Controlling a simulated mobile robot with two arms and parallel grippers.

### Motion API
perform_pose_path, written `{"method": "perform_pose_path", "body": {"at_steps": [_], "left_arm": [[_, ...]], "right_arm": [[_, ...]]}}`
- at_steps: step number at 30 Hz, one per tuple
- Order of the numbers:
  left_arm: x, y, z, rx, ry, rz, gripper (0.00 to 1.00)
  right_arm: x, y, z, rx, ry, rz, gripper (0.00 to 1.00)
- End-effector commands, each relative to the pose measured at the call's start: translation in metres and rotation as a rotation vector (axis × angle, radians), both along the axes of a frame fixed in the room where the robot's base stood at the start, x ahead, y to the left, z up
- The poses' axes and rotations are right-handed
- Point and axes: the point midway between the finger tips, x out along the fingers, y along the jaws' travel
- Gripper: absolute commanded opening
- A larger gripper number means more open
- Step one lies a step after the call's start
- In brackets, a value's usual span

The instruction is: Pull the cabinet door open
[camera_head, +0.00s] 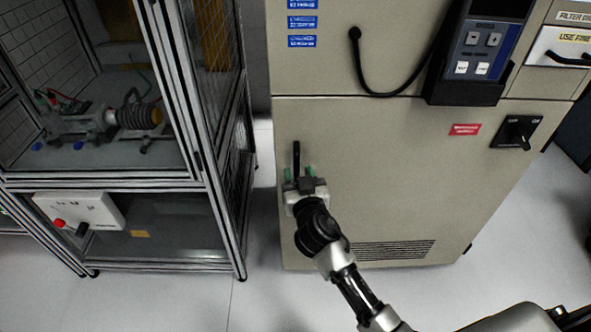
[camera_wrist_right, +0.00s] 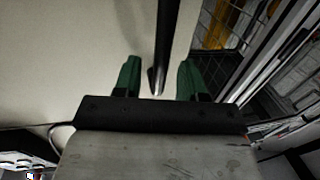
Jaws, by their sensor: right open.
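The beige cabinet door (camera_head: 380,170) is the lower front panel of the large machine and looks shut. Its black vertical handle (camera_head: 296,158) is near the door's left edge. My right gripper (camera_head: 299,174) is at the lower part of the handle, with green fingertips pointing at the door. In the right wrist view the handle (camera_wrist_right: 168,45) runs down between the two spread green fingers (camera_wrist_right: 159,77), with gaps on both sides. The gripper is open and holds nothing. My left gripper is not in view.
A framed glass enclosure (camera_head: 170,110) stands left of the machine, with a narrow floor gap between. A control panel (camera_head: 482,55) with a hanging black cable and a black rotary switch (camera_head: 516,131) are on the machine's right. The floor (camera_head: 250,300) in front is clear.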

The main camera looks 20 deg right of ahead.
Motion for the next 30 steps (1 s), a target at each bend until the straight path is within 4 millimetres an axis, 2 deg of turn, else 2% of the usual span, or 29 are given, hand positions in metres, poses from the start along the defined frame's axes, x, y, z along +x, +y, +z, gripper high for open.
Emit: {"method": "perform_pose_path", "body": {"at_steps": [3,6,15,23,30], "left_arm": [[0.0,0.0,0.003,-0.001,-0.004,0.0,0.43],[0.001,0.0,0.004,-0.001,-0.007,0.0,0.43],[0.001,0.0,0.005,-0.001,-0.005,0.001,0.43],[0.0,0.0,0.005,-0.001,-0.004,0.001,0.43],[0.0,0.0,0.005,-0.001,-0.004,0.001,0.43]], "right_arm": [[0.014,-0.001,0.0,-0.001,0.0,0.001,0.41],[0.019,-0.001,-0.001,0.0,0.001,0.0,0.41],[0.021,-0.002,-0.001,0.0,0.001,0.0,0.41],[0.021,-0.002,-0.001,0.0,0.001,0.0,0.01],[0.021,-0.001,-0.001,0.0,0.001,0.001,0.0]]}}
